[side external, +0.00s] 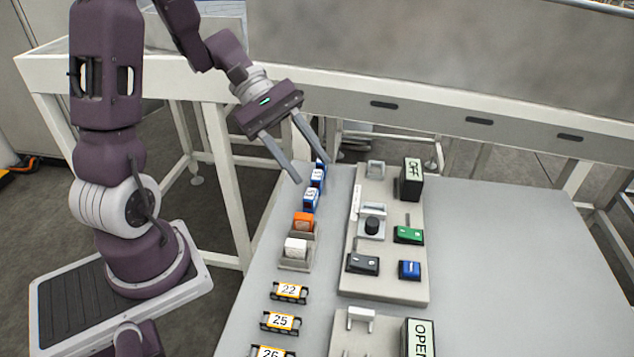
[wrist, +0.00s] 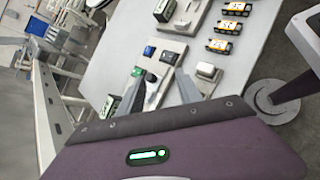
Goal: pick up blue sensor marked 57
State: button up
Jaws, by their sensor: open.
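Several small blue blocks with white labels stand in a row at the table's far left edge in the side view: one nearest the camera (side external: 310,200), one behind it (side external: 317,178) and one at the far end (side external: 321,164). Their label numbers are too small to read, so I cannot tell which is 57. My gripper (side external: 312,170) is open and empty, tilted downward with its fingers apart above the far end of this row. In the wrist view my gripper (wrist: 160,84) shows its two fingers spread. I cannot make out the blue labelled blocks there.
An orange block (side external: 303,222) and a white block (side external: 296,248) sit on a holder nearer the camera. Yellow numbered blocks (side external: 288,291) follow. A grey control panel (side external: 385,286) with buttons and an OFF sign (side external: 412,179) stands to the right. The table's right side (side external: 510,270) is clear.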

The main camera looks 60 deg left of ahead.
jog(key=w+a+f+n+t+h, duration=0.1)
jog(key=w+a+f+n+t, duration=0.2)
jog(key=a+f+n, duration=0.15)
jog(key=n+t+y, duration=0.1)
jog(key=n+t, duration=0.3)
jog(key=n, duration=0.3)
send_near(312, 177)
jog(key=w, duration=0.1)
jog(key=w+d+f, duration=0.1)
jog(key=w, duration=0.1)
jog(key=shift+d+f, duration=0.25)
jog(key=shift+d, duration=0.15)
jog(key=shift+w+f, duration=0.25)
jog(key=shift+f, duration=0.05)
jog(key=x, duration=0.6)
jog(key=shift+w+d+f, duration=0.1)
jog(key=shift+d+f, duration=0.05)
jog(key=shift+f, duration=0.1)
grip_shut()
